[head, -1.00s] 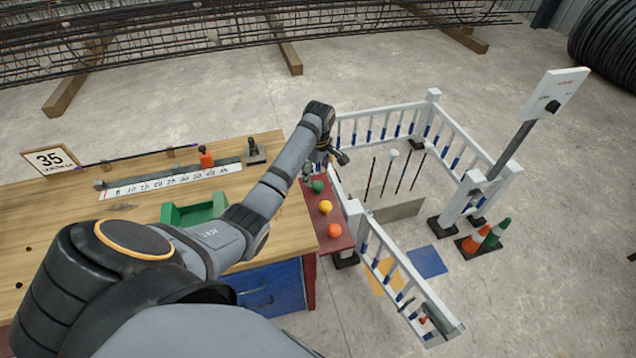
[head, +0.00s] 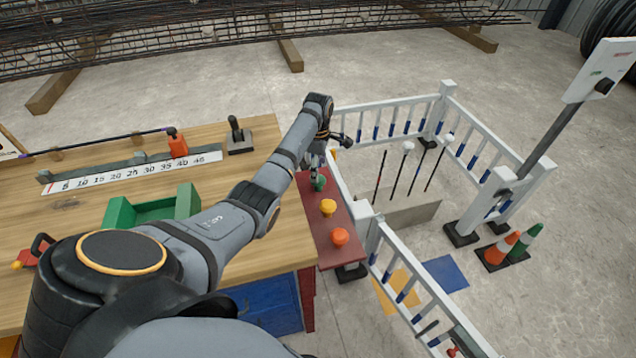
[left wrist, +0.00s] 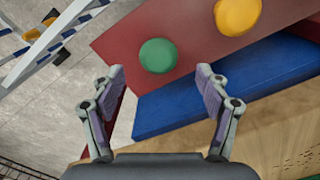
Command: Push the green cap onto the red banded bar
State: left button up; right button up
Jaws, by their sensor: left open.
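The green cap (head: 319,184) sits at the far end of a red shelf on the bench's right side. It also shows in the left wrist view (left wrist: 158,55), round and seen from above. My left gripper (head: 318,171) is open just above the cap. In the left wrist view its fingertips (left wrist: 159,72) are spread on either side of the cap, with nothing between them touching it that I can see. Several thin upright bars (head: 380,176) stand inside the white railing; two carry white tops (head: 408,147). Their band colours are too small to tell. My right gripper is out of view.
A yellow cap (head: 328,207) and an orange cap (head: 340,237) share the red shelf (head: 322,252). White railings (head: 390,130) surround the bars. A green tray (head: 120,214) and a ruler strip (head: 130,172) are on the bench. Traffic cones (head: 500,247) stand right.

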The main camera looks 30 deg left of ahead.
aim_at(320, 178)
pick_arm(q)
notch_tip(320, 178, down, 2)
jog(key=shift+w+f, duration=0.15)
jog(key=shift+f, duration=0.05)
jog(key=f, duration=0.5)
jog(key=shift+d+b, duration=0.2)
jog(key=shift+b, duration=0.2)
jog(key=c, duration=1)
